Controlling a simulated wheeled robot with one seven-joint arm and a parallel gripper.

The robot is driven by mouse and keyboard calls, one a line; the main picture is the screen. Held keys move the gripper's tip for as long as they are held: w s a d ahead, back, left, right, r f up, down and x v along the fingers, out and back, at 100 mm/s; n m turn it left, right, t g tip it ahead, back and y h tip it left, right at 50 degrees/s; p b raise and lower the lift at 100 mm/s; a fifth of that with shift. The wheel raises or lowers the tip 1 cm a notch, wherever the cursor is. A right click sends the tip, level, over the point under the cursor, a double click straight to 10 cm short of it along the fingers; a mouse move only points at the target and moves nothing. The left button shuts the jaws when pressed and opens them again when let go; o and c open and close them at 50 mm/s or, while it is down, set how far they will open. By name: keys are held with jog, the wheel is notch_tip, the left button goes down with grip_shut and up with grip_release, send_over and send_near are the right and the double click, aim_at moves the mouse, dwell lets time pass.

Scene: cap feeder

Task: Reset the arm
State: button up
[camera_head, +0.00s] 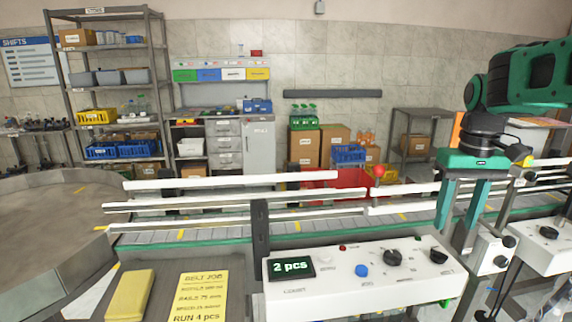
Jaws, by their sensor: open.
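My green and black arm comes in from the upper right. My gripper (460,228) points down with two teal fingers, set apart and with nothing between them. It hangs over the right end of the white control box (340,290), in front of the conveyor belt. The control box has a small display (290,266) reading "2 pcs", a blue button (362,270), a red light and several black knobs. The fingertips are near the right edge of the box; I cannot tell whether they touch it.
White guide rails (230,182) run along the conveyor belt (330,222). A round metal table (45,215) is at the left. A yellow "BELT JOB" card (200,296) and a yellow block (130,294) lie in front. A red ball-topped lever (379,171) stands behind the rails. Shelves line the wall.

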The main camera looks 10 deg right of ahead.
jog(key=s+f+m, duration=0.2)
jog(key=s+f, duration=0.3)
jog(key=s, duration=0.4)
jog(key=s+f+m, duration=0.2)
jog(key=s+f, duration=0.4)
jog(key=s, duration=0.4)
jog(key=shift+a+m, duration=0.4)
jog(key=shift+a, duration=0.05)
jog(key=shift+s+f, duration=0.1)
